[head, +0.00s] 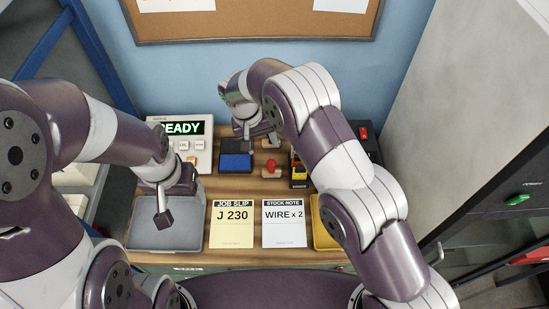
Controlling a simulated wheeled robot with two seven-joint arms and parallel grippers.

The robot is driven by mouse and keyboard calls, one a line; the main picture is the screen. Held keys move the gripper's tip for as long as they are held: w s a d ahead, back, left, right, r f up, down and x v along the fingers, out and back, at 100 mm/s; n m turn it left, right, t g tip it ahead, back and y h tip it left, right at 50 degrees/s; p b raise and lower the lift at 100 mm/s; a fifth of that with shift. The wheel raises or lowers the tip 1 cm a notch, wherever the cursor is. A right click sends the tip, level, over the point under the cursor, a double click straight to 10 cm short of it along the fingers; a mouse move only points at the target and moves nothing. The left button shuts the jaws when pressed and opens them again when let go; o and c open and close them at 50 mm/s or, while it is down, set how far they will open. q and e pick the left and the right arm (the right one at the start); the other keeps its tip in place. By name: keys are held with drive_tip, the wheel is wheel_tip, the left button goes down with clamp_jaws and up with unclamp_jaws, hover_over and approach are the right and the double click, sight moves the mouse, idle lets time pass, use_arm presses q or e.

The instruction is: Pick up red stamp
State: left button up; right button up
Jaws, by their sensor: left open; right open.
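A stamp with a round red knob (271,164) stands on the wooden bench in the head view, just right of a blue ink pad (235,162). My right gripper (258,138) is open, behind and slightly left of the red stamp and near the back edge of the ink pad. It appears empty and apart from the red knob. My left gripper (164,216) is open and empty over the grey tray (150,240) at the front left. Its fingers overlap in this view.
A device with a READY display (184,128) stands behind the left tray. A job slip (232,228) and a stock note (284,228) lie at the front. A yellow tray (322,236) is partly hidden by my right arm. Dark and yellow items (298,175) stand right of the stamp.

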sight(270, 161)
use_arm(q)
wheel_tip(270, 161, down, 7)
drive_tip(key=s+b, duration=0.1)
drive_tip(key=b, duration=0.6)
use_arm(e)
drive_tip(key=x, duration=0.6)
drive_tip(key=shift+s+a+f, duration=0.25)
drive_tip(key=shift+s+f, duration=0.1)
drive_tip(key=p, duration=0.2)
drive_tip(key=shift+w+d+p, duration=0.15)
drive_tip(key=shift+w+p, duration=0.05)
drive_tip(key=shift+p, duration=0.15)
drive_tip(key=p+x, duration=0.2)
drive_tip(key=x, duration=0.1)
drive_tip(key=p+x, duration=0.1)
drive_tip(key=x, duration=0.1)
drive_tip(key=shift+w+d+f, duration=0.2)
drive_tip(key=shift+w, duration=0.05)
drive_tip(key=shift+f, duration=0.25)
drive_tip(key=shift+w, duration=0.15)
drive_tip(key=c, duration=1.1)
use_arm(q)
wheel_tip(270, 161, up, 6)
drive_tip(key=shift+w+d+f, duration=0.1)
drive_tip(key=shift+d, duration=0.05)
use_arm(e)
drive_tip(key=shift+c, duration=0.2)
